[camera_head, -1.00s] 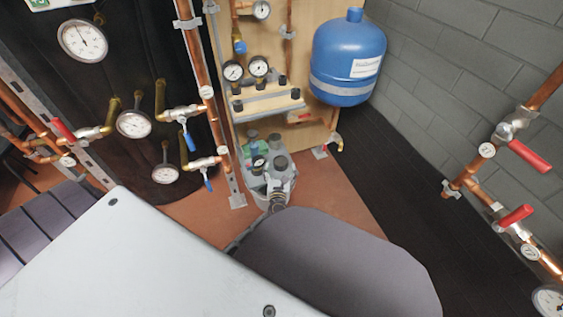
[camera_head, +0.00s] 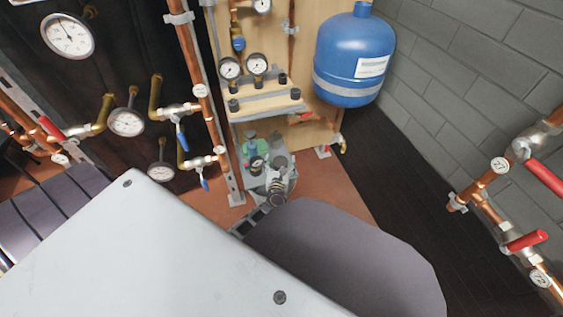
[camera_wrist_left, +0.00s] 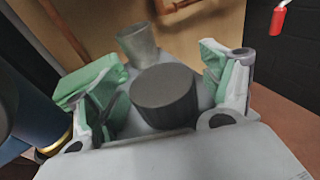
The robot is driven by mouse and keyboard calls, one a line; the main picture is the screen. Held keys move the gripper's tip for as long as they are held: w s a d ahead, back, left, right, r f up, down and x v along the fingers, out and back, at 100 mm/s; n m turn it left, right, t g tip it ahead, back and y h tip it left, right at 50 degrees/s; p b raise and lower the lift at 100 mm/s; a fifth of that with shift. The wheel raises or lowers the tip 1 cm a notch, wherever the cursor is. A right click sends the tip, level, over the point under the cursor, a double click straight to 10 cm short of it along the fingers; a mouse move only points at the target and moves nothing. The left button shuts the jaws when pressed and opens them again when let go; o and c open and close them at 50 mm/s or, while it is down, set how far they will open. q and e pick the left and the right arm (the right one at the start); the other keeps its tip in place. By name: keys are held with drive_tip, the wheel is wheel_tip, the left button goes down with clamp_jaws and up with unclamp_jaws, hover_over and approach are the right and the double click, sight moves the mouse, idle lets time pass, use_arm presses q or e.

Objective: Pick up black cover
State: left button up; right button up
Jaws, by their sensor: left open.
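A dark grey-black round cover (camera_wrist_left: 165,97) stands upright in the middle of the left wrist view, on a light grey surface. My left gripper (camera_wrist_left: 158,85) is open, with one green-and-white finger on each side of the cover; I see a gap on both sides. A paler grey cylinder (camera_wrist_left: 138,45) stands just behind the cover. I cannot tell there which piece is the cover. My right gripper is not in view.
A wooden board (camera_head: 262,122) with gauges stands behind, with a blue tank (camera_head: 353,55) at its right. Copper pipes with blue-handled valves (camera_head: 180,135) rise at left. Red-handled valves (camera_head: 527,240) are on the right. Reddish floor (camera_head: 335,185) is open right of the board.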

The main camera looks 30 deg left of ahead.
sight(280, 161)
use_arm(q)
drive_tip(key=shift+c, duration=0.4)
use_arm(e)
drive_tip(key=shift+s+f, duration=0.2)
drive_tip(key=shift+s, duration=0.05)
use_arm(q)
drive_tip(key=c, duration=0.9)
drive_tip(key=shift+c, duration=0.3)
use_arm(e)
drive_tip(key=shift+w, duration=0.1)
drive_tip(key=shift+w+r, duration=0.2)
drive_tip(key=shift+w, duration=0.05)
use_arm(q)
drive_tip(key=shift+r, duration=0.1)
